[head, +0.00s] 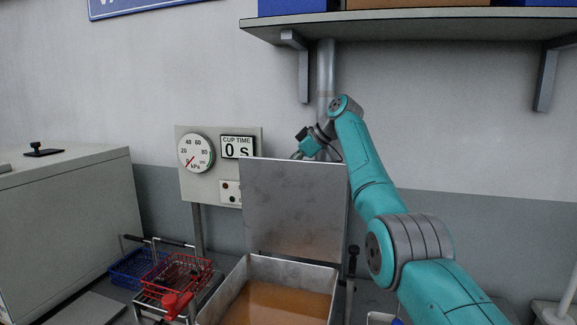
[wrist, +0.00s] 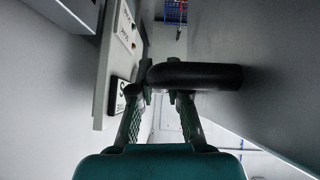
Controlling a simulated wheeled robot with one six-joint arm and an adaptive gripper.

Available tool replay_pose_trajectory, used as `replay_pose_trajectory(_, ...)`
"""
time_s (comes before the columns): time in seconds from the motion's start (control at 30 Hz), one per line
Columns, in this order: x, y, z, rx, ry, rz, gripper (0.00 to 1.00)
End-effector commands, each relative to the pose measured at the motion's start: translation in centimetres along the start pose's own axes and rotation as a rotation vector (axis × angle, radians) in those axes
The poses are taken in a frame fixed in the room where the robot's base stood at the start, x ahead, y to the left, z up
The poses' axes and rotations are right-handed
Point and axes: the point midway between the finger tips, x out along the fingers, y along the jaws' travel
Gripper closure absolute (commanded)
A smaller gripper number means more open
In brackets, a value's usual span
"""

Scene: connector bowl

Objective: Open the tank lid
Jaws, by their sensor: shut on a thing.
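The tank (head: 238,283) is a grey metal box with amber liquid inside, in the lower middle of the head view. Its flat grey lid (head: 293,208) stands raised, nearly upright, at the tank's back edge. In the wrist view, the lid (wrist: 262,70) fills the right side, and its black handle (wrist: 205,76) sticks out to the left. My gripper (wrist: 158,96) has its fingers around the handle and is shut on it. In the head view, my wrist is behind the lid's top edge, and the lid hides the fingers and handle.
A panel with a pressure gauge (head: 195,153) and a "CUP TIME 0 s" display (head: 237,147) stands behind the lid. A red basket (head: 177,275) and a blue basket (head: 137,267) are left of the tank. A shelf (head: 400,24) hangs above my arm.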

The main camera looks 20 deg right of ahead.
Motion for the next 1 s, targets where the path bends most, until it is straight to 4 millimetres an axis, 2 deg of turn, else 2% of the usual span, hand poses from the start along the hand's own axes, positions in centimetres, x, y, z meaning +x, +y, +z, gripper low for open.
replay_pose_trajectory(0.5,-0.01,-0.05,-0.19,-0.003,0.003,0.002,1.00)
replay_pose_trajectory(0.53,-0.01,-0.04,-0.19,-0.003,0.003,0.002,0.80)
replay_pose_trajectory(0.6,-0.01,-0.04,-0.19,-0.003,0.003,0.002,0.62)
replay_pose_trajectory(0.63,-0.01,-0.04,-0.17,-0.003,0.003,0.002,0.59)
replay_pose_trajectory(1.0,-0.42,0.00,-0.08,-0.002,0.002,0.002,0.59)
